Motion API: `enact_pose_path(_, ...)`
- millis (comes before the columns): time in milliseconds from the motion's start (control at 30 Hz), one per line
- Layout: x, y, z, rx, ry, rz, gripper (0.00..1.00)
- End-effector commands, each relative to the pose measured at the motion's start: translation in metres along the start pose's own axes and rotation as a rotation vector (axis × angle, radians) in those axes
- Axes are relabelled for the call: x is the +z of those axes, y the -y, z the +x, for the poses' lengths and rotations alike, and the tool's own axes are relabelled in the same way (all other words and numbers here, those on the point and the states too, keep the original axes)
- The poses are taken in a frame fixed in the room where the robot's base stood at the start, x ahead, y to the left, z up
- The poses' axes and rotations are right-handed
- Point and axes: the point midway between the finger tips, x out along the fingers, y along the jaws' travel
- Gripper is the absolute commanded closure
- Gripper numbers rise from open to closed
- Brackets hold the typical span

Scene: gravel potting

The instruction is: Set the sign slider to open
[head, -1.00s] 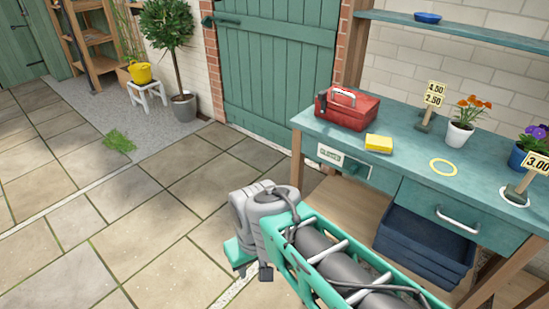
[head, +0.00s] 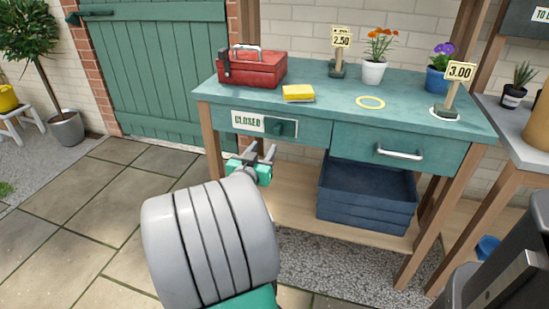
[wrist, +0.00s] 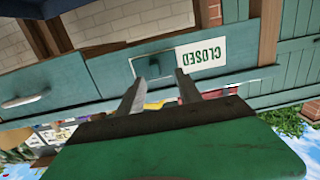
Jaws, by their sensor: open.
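The sign slider is set in the left front of the green bench. Its white plate (head: 246,121) reads CLOSED, and a dark green sliding cover (head: 283,128) with a small knob sits at its right end. In the wrist view the picture is upside down; the CLOSED plate (wrist: 203,54) is right of the cover (wrist: 154,66). My gripper (head: 262,151) is open and empty, just below and in front of the cover. In the wrist view its two fingers (wrist: 159,77) point at the cover; I cannot tell whether they touch it.
A drawer with a metal handle (head: 399,153) is right of the slider. A blue crate (head: 367,205) stands on the shelf below. On the benchtop are a red toolbox (head: 252,70), a yellow sponge (head: 298,93), a yellow ring (head: 371,102) and potted flowers.

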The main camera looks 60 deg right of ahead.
Motion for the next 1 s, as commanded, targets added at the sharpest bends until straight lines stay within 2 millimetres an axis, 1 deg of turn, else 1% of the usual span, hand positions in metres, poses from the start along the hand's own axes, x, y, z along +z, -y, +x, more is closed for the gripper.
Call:
enact_pose_path(33,0.003,-0.009,0.005,0.013,-0.036,-0.001,0.58)
enact_pose_path(100,-0.004,-0.014,0.011,0.019,-0.064,-0.003,0.58)
enact_pose_path(167,-0.007,-0.015,0.018,0.021,-0.067,-0.001,0.58)
enact_pose_path(400,-0.01,-0.017,0.064,0.022,-0.064,-0.001,0.58)
enact_pose_path(500,-0.01,-0.016,0.077,0.02,-0.063,-0.003,0.58)
enact_pose_path(600,-0.011,-0.015,0.084,0.018,-0.064,-0.002,0.58)
enact_pose_path(833,-0.012,-0.015,0.085,0.016,-0.064,-0.003,0.58)
enact_pose_path(1000,-0.012,-0.015,0.084,0.016,-0.063,-0.002,0.72)
